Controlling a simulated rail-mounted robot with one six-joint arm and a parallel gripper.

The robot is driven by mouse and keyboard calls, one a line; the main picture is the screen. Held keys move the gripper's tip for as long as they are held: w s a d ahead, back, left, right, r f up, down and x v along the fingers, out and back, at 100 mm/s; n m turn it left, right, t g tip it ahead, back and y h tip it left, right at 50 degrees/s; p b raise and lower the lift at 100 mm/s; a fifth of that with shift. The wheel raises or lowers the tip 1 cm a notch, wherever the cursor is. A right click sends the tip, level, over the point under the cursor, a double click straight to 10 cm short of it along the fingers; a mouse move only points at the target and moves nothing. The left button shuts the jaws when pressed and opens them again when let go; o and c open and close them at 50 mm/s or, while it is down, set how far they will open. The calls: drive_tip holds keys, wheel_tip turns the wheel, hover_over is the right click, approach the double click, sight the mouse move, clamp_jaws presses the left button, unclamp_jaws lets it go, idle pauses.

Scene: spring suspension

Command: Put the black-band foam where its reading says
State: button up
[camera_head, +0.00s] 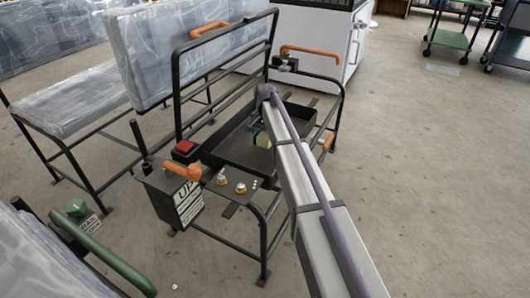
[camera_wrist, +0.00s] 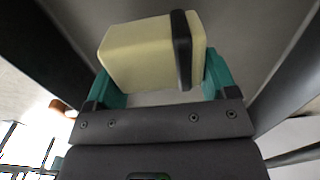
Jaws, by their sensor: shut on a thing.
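The black-band foam (camera_wrist: 140,52) is a pale cream block with a black band (camera_wrist: 181,50) around it near one end. In the wrist view it sits between the teal fingers of my gripper (camera_wrist: 163,78), which is shut on it. In the head view the foam (camera_head: 262,141) is a small pale patch, partly hidden by my arm, over or in a dark shallow tray (camera_head: 222,153) on a black frame. I cannot tell whether it touches the tray floor. No reading of the foam is legible.
The frame has a tall back rail (camera_head: 175,85), orange handles (camera_head: 312,51), a red button (camera_head: 185,147) and a box with a sign (camera_head: 188,200) starting "UP". Plastic-wrapped seats (camera_head: 75,98) stand left. A green handle (camera_head: 105,258) is at lower left.

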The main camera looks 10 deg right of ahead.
sight(265, 142)
wheel_tip(265, 142, down, 4)
drive_tip(key=b, duration=0.3)
drive_tip(key=shift+b, duration=0.4)
drive_tip(key=shift+r, duration=0.25)
drive_tip(key=shift+f, duration=0.25)
drive_tip(key=o, duration=0.9)
drive_tip(key=shift+r, duration=0.1)
wheel_tip(265, 142, up, 13)
drive_tip(key=p, duration=1.2)
drive_tip(key=shift+p, duration=0.4)
drive_tip(key=shift+f, duration=0.3)
